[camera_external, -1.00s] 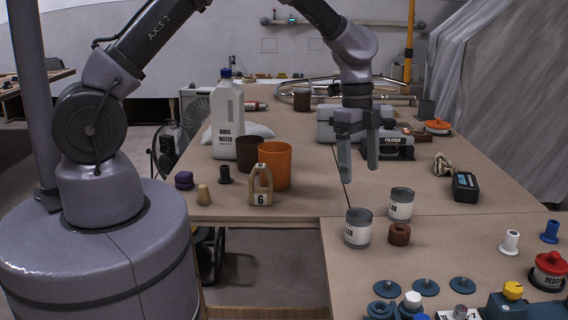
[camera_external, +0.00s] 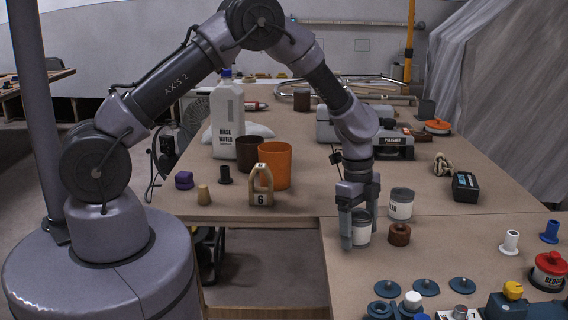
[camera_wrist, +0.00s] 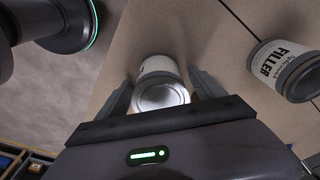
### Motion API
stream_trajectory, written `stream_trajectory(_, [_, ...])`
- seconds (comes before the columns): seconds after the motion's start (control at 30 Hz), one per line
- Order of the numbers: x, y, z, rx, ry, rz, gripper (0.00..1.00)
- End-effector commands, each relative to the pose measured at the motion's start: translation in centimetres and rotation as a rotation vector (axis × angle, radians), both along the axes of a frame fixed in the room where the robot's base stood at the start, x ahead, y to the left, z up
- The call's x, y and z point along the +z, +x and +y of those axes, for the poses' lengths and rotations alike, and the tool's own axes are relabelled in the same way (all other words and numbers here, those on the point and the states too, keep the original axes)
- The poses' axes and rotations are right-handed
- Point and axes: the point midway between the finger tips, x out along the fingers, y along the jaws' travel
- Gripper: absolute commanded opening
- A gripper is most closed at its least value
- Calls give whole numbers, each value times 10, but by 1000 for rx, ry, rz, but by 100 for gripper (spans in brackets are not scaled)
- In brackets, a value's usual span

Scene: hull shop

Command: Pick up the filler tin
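A grey tin with a white label (camera_external: 362,230) stands near the left edge of the front table section. In the wrist view the same tin (camera_wrist: 162,92) shows its silver lid between my fingers. My gripper (camera_external: 358,236) points down around this tin, a finger on either side. In the wrist view my gripper (camera_wrist: 161,82) is open, with small gaps between fingers and tin. A second tin (camera_external: 401,205) stands just behind and to the right; its label reads FILLER in the wrist view (camera_wrist: 286,70). The near tin's label is mostly hidden.
A brown ring-like piece (camera_external: 399,234) stands close to the right of the near tin. An orange cup (camera_external: 276,165) and a wooden block marked 6 (camera_external: 262,187) stand to the left. Blue discs (camera_external: 425,287) lie in front. The table's edge drops off left of the near tin.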

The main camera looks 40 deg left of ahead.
Motion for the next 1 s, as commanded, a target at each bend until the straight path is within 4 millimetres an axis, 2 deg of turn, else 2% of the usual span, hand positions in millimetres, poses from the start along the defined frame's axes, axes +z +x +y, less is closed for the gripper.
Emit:
stream_trajectory(0.03, [0,0,0,0,0,0,67])
stream_trajectory(0.07, [0,0,0,0,0,0,61])
stream_trajectory(0.37, [0,0,0,0,0,0,2])
stream_trajectory(0.67, [4,0,0,0,0,-1,0])
stream_trajectory(0.97, [42,0,0,0,-1,-2,0])
stream_trajectory(1.0, [40,-8,3,1,0,1,0])
